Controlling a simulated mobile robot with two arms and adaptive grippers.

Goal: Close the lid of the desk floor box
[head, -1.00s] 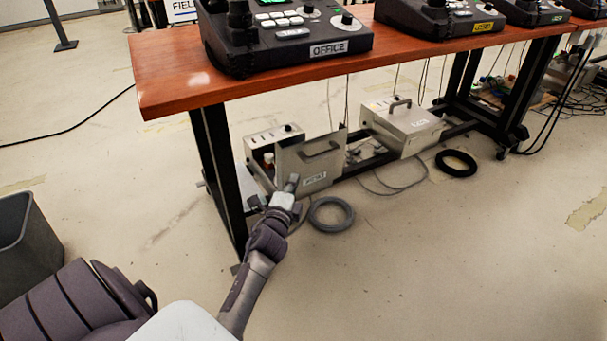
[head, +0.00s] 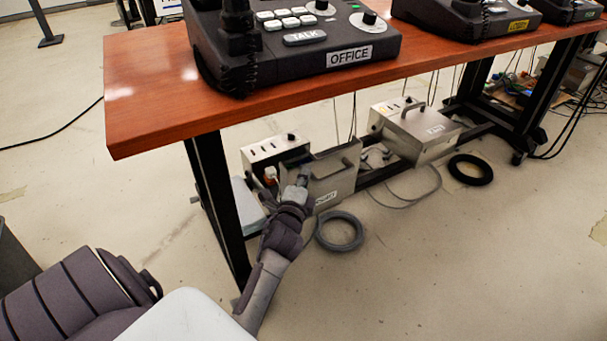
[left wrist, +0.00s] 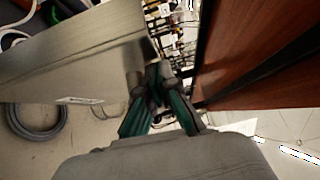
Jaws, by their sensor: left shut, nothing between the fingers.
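The desk floor box (head: 262,152) stands under the near left end of the wooden desk. Its lid (head: 338,182), a beige-grey panel with a handle and a white label, hangs open at a steep tilt on the side toward me. My left gripper (head: 303,174) is at the lid's left upper part, in front of it; whether it touches cannot be told. In the left wrist view the left gripper (left wrist: 155,75) is shut and empty, its tips beside the edge of the large pale lid (left wrist: 75,70). My right gripper is not in view.
The desk top (head: 150,90) overhangs the box, and a black desk leg (head: 217,205) stands left of my forearm. A second floor box (head: 420,130) is shut, farther right. A grey cable coil (head: 340,231) and a black coil (head: 471,169) lie on the floor.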

